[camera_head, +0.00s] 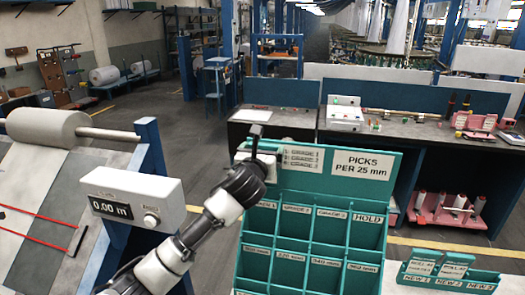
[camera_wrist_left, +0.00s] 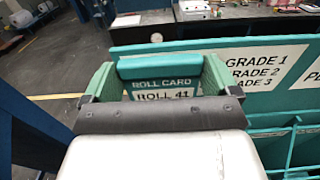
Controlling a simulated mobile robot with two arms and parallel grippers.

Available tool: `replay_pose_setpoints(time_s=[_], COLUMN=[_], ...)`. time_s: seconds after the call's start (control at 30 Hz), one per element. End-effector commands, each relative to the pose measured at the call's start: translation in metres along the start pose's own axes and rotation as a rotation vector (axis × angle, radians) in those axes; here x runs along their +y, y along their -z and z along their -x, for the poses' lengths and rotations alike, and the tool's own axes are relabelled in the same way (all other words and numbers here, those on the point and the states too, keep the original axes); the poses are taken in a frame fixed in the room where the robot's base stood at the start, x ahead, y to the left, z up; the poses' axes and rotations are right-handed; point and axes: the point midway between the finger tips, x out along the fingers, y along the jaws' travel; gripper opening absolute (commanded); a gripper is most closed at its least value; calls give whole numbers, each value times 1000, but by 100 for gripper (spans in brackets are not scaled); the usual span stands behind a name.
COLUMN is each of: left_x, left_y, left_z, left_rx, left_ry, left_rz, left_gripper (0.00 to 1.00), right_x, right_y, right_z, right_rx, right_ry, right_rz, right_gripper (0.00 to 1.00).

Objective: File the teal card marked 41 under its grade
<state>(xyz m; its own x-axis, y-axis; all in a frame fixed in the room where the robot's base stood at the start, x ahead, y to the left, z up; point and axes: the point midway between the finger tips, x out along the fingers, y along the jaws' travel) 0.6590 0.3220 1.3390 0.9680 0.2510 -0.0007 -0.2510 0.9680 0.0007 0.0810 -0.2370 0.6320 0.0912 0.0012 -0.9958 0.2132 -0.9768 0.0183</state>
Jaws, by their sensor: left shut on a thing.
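My left gripper (camera_head: 257,134) is raised at the upper left edge of the teal rack (camera_head: 395,165). In the left wrist view, its jaws (camera_wrist_left: 158,82) are shut on the teal roll card (camera_wrist_left: 165,70), whose white label reads ROLL 41. The card is held in the air near the rack's back board; in the head view I cannot make it out clearly. The rack has columns of pockets labelled GRADE 1, GRADE 2, GRADE 3 and HOLD (camera_head: 370,218), with smaller labels lower down. A grade list (camera_head: 302,158) is on the back board. My right gripper is not in view.
A teal tray (camera_head: 480,290) marked NEW 1, NEW 2 and NEW 3 stands at the lower right, with cards (camera_head: 424,258) in it. A counter (camera_head: 145,193) reading 0.00 m is at the left by a fabric roll (camera_head: 45,126). A workbench (camera_head: 400,127) stands behind.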

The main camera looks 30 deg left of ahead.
Motion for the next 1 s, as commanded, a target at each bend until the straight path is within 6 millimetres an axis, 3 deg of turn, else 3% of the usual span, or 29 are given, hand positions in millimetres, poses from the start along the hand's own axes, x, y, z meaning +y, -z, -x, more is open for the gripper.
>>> replay_pose_setpoints(time_s=[0.07,0.3,1.0], left_x=[0,0,0], left_y=[11,6,26], left_z=[0,0,0], left_rx=[-1,-1,0], left_ry=[0,0,0], left_rz=[2,0,-1], left_gripper=[61,61,61], right_x=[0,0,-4], right_y=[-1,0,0], right_z=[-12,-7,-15], right_rx=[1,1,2], right_ry=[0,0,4], right_rz=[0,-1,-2], right_gripper=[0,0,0])
